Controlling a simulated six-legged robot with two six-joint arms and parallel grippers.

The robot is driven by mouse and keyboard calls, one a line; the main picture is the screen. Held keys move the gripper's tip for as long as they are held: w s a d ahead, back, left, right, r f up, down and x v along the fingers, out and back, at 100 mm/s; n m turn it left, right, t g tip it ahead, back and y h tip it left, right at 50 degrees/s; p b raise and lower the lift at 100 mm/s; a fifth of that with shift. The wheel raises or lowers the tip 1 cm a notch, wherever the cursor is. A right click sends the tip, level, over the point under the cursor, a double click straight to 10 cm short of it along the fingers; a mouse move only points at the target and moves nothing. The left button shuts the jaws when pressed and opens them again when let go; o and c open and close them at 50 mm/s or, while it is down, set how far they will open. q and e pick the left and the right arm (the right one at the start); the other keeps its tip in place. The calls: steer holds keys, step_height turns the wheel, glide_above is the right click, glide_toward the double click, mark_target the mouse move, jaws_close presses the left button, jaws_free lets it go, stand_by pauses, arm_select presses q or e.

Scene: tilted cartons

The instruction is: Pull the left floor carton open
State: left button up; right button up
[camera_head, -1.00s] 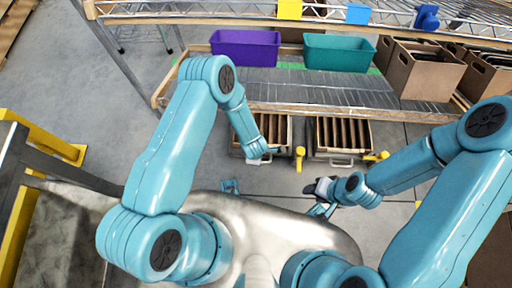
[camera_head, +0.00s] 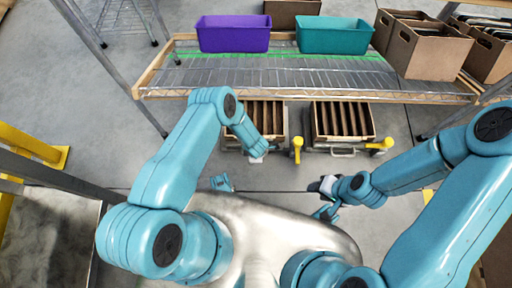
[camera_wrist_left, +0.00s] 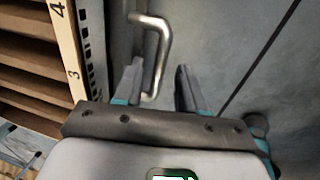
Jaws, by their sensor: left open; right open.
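The left floor carton (camera_head: 268,112) is a tan box with several upright dividers, on the floor under the front of the wire shelf. In the left wrist view the carton (camera_wrist_left: 35,78) is at the left, its edge marked 4 and 3. Its bent metal handle (camera_wrist_left: 164,45) reaches between the fingertips of my left gripper (camera_wrist_left: 158,70), closer to the left finger. The gripper is open and not clamped on it; I cannot tell the depth. In the head view my left wrist hides part of the carton front. My right gripper (camera_head: 326,211) is open and empty, over bare floor.
A second floor carton (camera_head: 343,120) stands to the right, with yellow posts (camera_head: 297,146) beside the cartons. The shelf (camera_head: 300,76) above holds a purple bin (camera_head: 234,36), a teal bin (camera_head: 335,37) and brown boxes (camera_head: 420,48). Yellow rail (camera_head: 30,146) at left.

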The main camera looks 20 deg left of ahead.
arm_select(q)
steer(key=shift+w+f, duration=0.1)
steer(key=shift+f, duration=0.3)
jaws_close()
